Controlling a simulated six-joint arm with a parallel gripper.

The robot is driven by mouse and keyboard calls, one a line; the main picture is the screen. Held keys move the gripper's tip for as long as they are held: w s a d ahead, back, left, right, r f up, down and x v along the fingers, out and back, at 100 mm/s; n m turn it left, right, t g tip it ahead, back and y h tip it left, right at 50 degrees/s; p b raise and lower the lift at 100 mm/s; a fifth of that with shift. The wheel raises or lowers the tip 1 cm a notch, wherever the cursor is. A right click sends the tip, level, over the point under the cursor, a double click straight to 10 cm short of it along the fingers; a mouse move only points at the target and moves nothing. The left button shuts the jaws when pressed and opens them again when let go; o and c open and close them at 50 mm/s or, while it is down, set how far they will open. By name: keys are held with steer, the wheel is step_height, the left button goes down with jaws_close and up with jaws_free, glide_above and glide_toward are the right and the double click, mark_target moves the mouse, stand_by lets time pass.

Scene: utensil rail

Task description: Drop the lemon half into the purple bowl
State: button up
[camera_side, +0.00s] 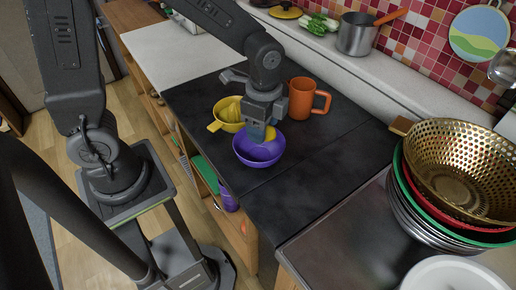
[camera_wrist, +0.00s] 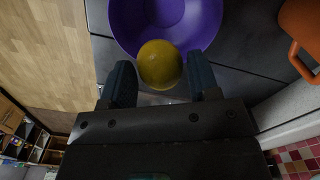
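The lemon half (camera_wrist: 160,64) is a yellow round piece between my fingertips in the wrist view. Part of it also shows beside the fingers in the side view (camera_side: 271,132). My gripper (camera_wrist: 161,82) is shut on it, with a finger at each side. The purple bowl (camera_side: 258,157) stands on the dark counter. My gripper (camera_side: 263,133) is over the bowl's back part in the side view. In the wrist view the lemon overlaps the near rim of the bowl (camera_wrist: 207,20). The bowl's inside looks empty where it shows.
A yellow juicer (camera_side: 226,113) stands just behind and left of the bowl. An orange mug (camera_side: 301,97) is to the right. A gold colander (camera_side: 460,165) on stacked bowls is at far right. The dark counter (camera_side: 330,140) between is clear.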

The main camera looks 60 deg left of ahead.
steer(key=o, duration=0.5)
step_height(320, 180, up, 14)
steer(key=shift+f, duration=0.1)
stand_by(0.4)
steer(key=s+a+n+t, duration=0.1)
steer(key=s+n+t, duration=0.1)
steer(key=s+n, duration=0.1)
steer(key=s+a+n+t, duration=0.1)
steer(key=s+a+n, duration=0.1)
steer(key=s+n, duration=0.2)
steer(key=s+a+n+t, duration=0.2)
steer(key=s+n, duration=0.2)
steer(key=n, duration=0.1)
steer(key=shift+a+n+t, duration=0.25)
steer(key=shift+n+t, duration=0.05)
